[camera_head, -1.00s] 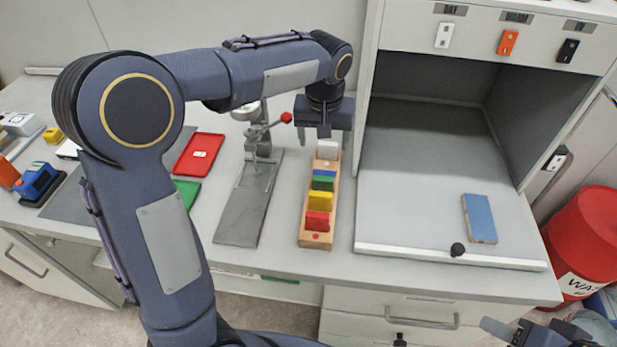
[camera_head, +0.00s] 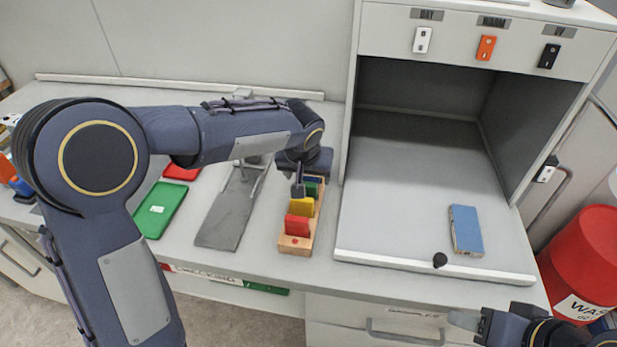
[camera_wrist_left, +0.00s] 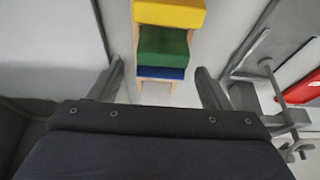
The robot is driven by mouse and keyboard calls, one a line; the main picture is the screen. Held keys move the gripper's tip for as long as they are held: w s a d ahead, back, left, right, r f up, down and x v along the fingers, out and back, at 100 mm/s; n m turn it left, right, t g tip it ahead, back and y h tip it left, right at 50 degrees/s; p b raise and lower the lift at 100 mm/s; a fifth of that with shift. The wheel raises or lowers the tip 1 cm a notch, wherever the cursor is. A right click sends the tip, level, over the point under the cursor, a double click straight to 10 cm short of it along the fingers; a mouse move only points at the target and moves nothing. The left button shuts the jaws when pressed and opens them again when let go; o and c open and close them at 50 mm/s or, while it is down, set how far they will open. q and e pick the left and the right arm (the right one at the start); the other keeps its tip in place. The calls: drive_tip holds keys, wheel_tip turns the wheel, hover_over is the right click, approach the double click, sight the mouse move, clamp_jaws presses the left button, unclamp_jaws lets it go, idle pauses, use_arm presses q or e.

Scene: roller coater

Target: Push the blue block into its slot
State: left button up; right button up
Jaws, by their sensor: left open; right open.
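The blue block (camera_head: 313,180) stands in a wooden rack (camera_head: 294,242) behind the green block (camera_head: 310,190). Yellow (camera_head: 301,207) and red (camera_head: 298,225) blocks are nearer the front. In the left wrist view the blue block (camera_wrist_left: 161,73) lies beside the green block (camera_wrist_left: 163,45), between my spread fingers. My left gripper (camera_head: 298,188) is open over the rack's far part and partly hides the blue block. I cannot tell whether it touches it. My right gripper (camera_head: 468,322) is open and empty at the lower right, in front of the bench.
A grey fixture (camera_head: 226,215) stands left of the rack, with a green tray (camera_head: 160,210) further left. A red bin (camera_head: 590,260) stands at the right.

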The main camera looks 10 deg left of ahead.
use_arm(q)
drive_tip(key=shift+x, duration=1.45)
drive_tip(key=c, duration=1.1)
drive_tip(key=shift+r, duration=0.1)
drive_tip(key=shift+c, duration=0.2)
